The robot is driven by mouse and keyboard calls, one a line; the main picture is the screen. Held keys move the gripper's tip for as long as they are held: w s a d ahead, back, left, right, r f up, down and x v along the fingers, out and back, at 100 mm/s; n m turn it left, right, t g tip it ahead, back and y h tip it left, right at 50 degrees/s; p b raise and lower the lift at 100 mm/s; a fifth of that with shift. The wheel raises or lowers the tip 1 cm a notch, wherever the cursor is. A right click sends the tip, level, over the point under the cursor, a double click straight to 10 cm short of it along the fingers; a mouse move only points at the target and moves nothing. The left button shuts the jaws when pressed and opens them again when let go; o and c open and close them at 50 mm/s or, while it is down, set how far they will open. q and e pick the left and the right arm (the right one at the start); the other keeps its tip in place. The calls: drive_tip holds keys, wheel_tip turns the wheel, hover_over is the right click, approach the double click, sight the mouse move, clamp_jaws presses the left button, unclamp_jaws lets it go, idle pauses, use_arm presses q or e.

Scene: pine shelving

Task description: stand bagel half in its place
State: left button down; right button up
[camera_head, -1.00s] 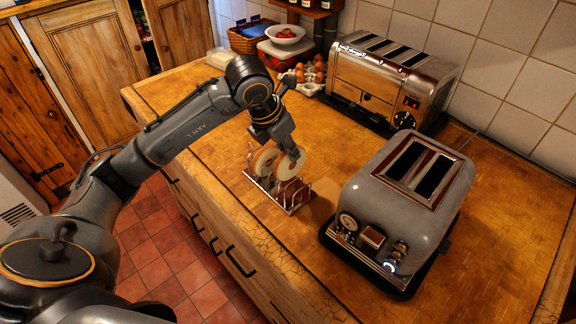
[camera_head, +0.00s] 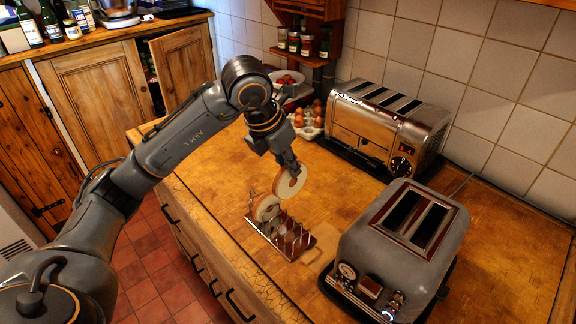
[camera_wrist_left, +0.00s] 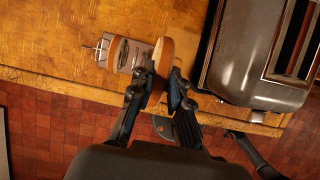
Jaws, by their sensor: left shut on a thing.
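My left gripper (camera_head: 292,170) is shut on a pale, ring-shaped bagel half (camera_head: 291,185), held on edge above the far end of the metal toast rack (camera_head: 296,248). Another bagel half (camera_head: 265,208) stands upright in the rack, near its left end. The rack's right-hand slots look empty. In the left wrist view, the held bagel half (camera_wrist_left: 163,54) shows edge-on between the fingertips (camera_wrist_left: 160,82), partly covering the rack (camera_wrist_left: 128,55). Whether the held half touches the rack is hard to tell.
A grey toaster (camera_head: 400,250) stands right of the rack, close to it. A long chrome toaster (camera_head: 385,125) is at the back by the tiled wall, with eggs (camera_head: 308,118) to its left. The wooden counter (camera_head: 215,190) is clear left of the rack.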

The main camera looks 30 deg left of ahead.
use_arm(q)
drive_tip(key=shift+r+p, duration=1.5)
drive_tip(key=shift+r, duration=1)
